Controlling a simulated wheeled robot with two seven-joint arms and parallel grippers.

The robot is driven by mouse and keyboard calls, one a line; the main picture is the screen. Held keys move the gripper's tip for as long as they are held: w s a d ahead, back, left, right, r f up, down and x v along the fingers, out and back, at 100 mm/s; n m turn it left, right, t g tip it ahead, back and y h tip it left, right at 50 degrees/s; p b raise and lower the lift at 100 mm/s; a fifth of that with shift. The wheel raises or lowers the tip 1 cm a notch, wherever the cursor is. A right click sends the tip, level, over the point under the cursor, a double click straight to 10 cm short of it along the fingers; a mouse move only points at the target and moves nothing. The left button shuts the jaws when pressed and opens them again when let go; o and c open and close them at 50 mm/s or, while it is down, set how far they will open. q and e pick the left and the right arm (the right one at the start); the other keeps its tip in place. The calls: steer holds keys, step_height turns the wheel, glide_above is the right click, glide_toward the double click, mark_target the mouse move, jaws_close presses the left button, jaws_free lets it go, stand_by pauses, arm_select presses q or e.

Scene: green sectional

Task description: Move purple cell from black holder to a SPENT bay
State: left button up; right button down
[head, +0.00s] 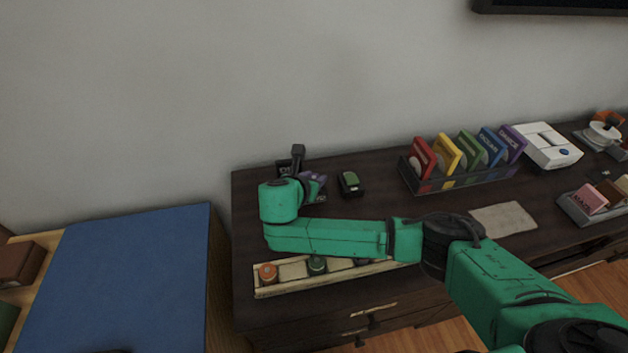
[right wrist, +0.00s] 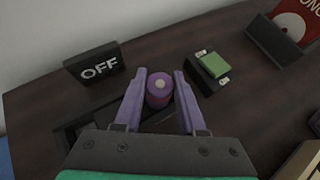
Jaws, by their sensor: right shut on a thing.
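The purple cell (right wrist: 159,88) stands between the purple fingers of my right gripper (right wrist: 158,85) in the right wrist view, its round top with a pale centre facing the camera. The gripper is shut on it. In the head view my right gripper (head: 314,180) is at the back left of the dark cabinet, partly hidden by my own green arm. A black frame (right wrist: 70,134), likely the black holder, lies under the fingers. I cannot tell whether the cell is clear of it. A pale wooden tray (head: 340,275) with several round items lies in front; no SPENT label is readable. My left gripper is not in view.
A black OFF block (right wrist: 95,68) stands beside the gripper. A green block in a black stand (head: 350,183) is close on the right. A rack of coloured discs (head: 470,178) stands further right. A beige cloth (head: 503,219) lies flat on the cabinet.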

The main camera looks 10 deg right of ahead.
mark_target(314, 177)
step_height(314, 177, up, 20)
steer(key=p, duration=0.2)
steer(key=shift+f, duration=0.15)
